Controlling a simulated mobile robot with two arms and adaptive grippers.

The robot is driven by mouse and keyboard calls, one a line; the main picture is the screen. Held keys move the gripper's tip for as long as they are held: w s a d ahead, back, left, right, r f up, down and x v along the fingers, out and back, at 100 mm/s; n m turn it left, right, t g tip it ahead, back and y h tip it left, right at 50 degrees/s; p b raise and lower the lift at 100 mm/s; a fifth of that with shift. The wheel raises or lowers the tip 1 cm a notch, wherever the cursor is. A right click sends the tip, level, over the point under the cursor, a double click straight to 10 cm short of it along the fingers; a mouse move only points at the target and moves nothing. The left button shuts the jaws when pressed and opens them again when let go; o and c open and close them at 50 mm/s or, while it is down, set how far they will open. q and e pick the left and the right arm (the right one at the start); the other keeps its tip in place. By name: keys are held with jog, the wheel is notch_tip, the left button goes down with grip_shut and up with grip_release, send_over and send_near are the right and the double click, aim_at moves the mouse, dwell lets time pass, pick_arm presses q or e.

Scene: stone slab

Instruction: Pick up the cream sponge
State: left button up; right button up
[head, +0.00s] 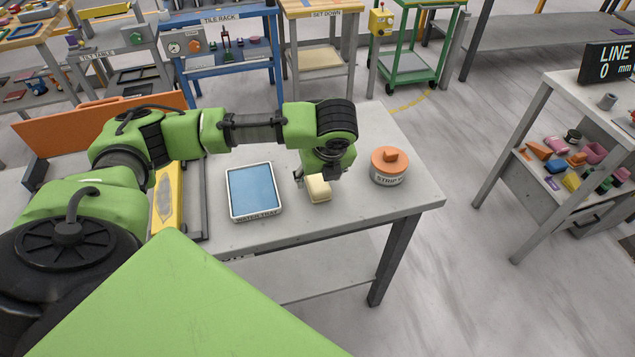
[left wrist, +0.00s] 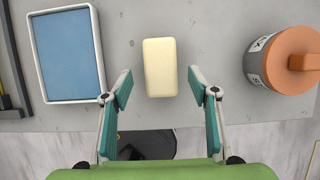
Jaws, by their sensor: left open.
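The cream sponge (head: 319,189) is a pale, rounded block lying on the grey slab table (head: 285,229), between a water tray and a pot. In the left wrist view the sponge (left wrist: 160,67) is upright in the picture, just beyond and between the fingertips. My left gripper (head: 322,182) is above the sponge in the head view, with the wrist hiding part of it. The left wrist view shows its two teal-padded fingers (left wrist: 160,88) spread apart with nothing held. I cannot tell its exact height over the sponge. My right gripper is not in view.
A white-rimmed tray with blue water (head: 254,190) stands left of the sponge. An orange-lidded pot (head: 389,166) stands to the right. A yellow tool (head: 168,198) lies farther left. The table's front edge is close to the sponge. Several other benches stand behind.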

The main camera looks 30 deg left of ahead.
aim_at(317, 179)
pick_arm(q)
jog(key=x, duration=0.4)
jog(key=shift+w+a, duration=0.1)
jog(key=shift+w, duration=0.1)
jog(key=c, duration=1)
jog(key=shift+r, duration=0.15)
jog(key=shift+r, duration=1.15)
jog(key=s+a+r+b, duration=0.1)
jog(key=s+a+r, duration=0.1)
jog(key=a+r, duration=0.1)
jog(key=s+a+r+b, duration=0.1)
jog(key=s+a+r, duration=0.1)
jog(key=a+r, duration=0.2)
jog(key=s+a+r, duration=0.3)
jog(key=a, duration=0.2)
jog(key=shift+a+r+b, duration=0.1)
jog(key=shift+r+b, duration=0.15)
jog(key=shift+b, duration=0.15)
jog(key=shift+c, duration=0.4)
